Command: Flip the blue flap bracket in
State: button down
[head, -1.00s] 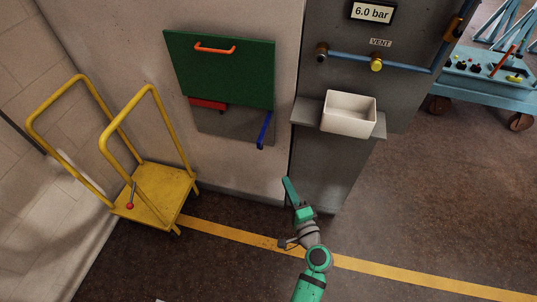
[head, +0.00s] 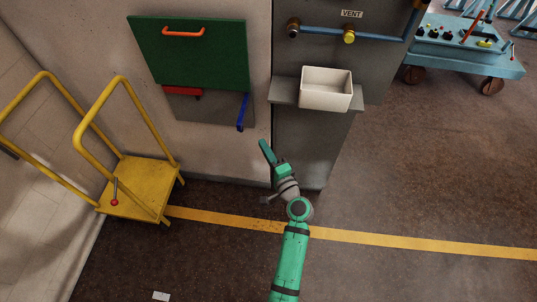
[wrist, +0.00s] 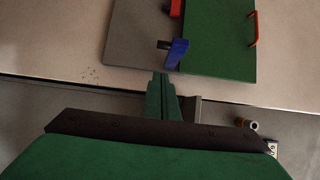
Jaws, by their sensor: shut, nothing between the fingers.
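The blue flap bracket (head: 242,111) sticks out at the lower right edge of the grey panel under the green flap, on the wall. It also shows in the wrist view (wrist: 177,54), just beyond my fingertips. A red bracket (head: 183,92) sits to its left, partly under the green flap (head: 192,52), which has an orange handle (head: 183,31). My gripper (head: 267,152) is shut and empty, below and to the right of the blue bracket and apart from it. In the wrist view my closed fingers (wrist: 161,88) point toward the blue bracket.
A grey cabinet with a shelf holding a white bin (head: 326,88) stands right of the panel, close to my gripper. A yellow trolley (head: 140,188) stands at the left. A blue cart (head: 465,50) is at the far right. The floor at right is open.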

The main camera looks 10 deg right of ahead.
jog(key=w+a, duration=0.5)
jog(key=shift+w, duration=0.3)
jog(key=shift+d, duration=0.1)
